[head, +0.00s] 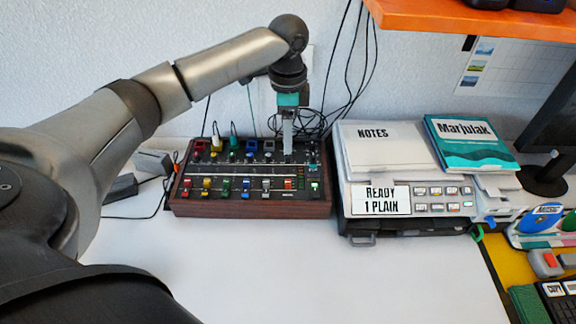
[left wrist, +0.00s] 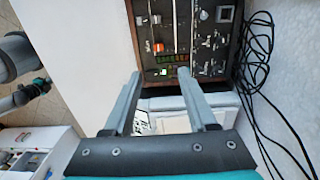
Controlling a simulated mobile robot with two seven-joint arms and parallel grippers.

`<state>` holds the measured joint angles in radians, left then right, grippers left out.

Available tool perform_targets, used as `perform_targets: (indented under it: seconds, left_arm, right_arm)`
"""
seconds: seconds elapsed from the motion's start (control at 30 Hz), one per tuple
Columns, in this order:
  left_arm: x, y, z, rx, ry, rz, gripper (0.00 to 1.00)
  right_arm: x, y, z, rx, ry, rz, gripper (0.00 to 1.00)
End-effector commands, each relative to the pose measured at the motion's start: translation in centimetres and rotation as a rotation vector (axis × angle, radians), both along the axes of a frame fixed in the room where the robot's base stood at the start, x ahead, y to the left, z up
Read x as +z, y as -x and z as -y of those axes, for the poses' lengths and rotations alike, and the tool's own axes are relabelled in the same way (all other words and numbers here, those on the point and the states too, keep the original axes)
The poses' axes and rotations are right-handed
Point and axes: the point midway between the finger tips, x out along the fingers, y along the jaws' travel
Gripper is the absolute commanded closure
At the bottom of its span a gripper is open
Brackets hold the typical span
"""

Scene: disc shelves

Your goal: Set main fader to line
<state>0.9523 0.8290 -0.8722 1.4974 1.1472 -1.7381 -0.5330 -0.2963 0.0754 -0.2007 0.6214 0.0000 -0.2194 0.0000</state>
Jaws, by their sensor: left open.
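The mixer (head: 250,208) is a dark panel in a wooden case on the white table, with a row of coloured fader caps along its front. The orange cap (head: 288,184) at the right end of that row looks like the main fader; it also shows in the left wrist view (left wrist: 158,47). I cannot make out a line mark beside it. My left gripper (head: 287,152) points down over the right part of the mixer. In the left wrist view its two fingers (left wrist: 157,82) are apart with nothing between them, short of the orange cap. My right gripper is out of view.
A grey machine (head: 420,203) with a "NOTES" pad (head: 385,150) and a "Marjulak" book (head: 466,142) stands close right of the mixer. Black cables (head: 345,70) hang behind. An orange shelf (head: 470,20) overhangs at upper right. The table front is clear.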

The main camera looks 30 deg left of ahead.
Motion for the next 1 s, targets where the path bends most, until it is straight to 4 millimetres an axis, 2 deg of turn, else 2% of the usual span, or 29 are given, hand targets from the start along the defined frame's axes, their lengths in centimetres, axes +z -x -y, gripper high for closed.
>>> perform_targets:
  seconds: [0.17, 0.6, 0.8, 1.0]
  left_arm:
    - [-2.6, 0.1, 0.0, 0.000, -0.001, -0.006, 0.43]
    - [-11.9, 0.1, 0.0, 0.000, -0.001, -0.004, 0.43]
    - [-14.3, 0.1, 0.1, 0.000, 0.000, -0.001, 0.43]
    - [-15.0, 0.1, 0.0, -0.001, -0.001, -0.002, 0.43]
  right_arm:
    - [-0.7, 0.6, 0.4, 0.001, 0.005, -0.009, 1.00]
    - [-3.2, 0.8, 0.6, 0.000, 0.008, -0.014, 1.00]
    - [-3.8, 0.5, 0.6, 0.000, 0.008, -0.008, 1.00]
    - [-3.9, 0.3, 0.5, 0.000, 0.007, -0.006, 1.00]
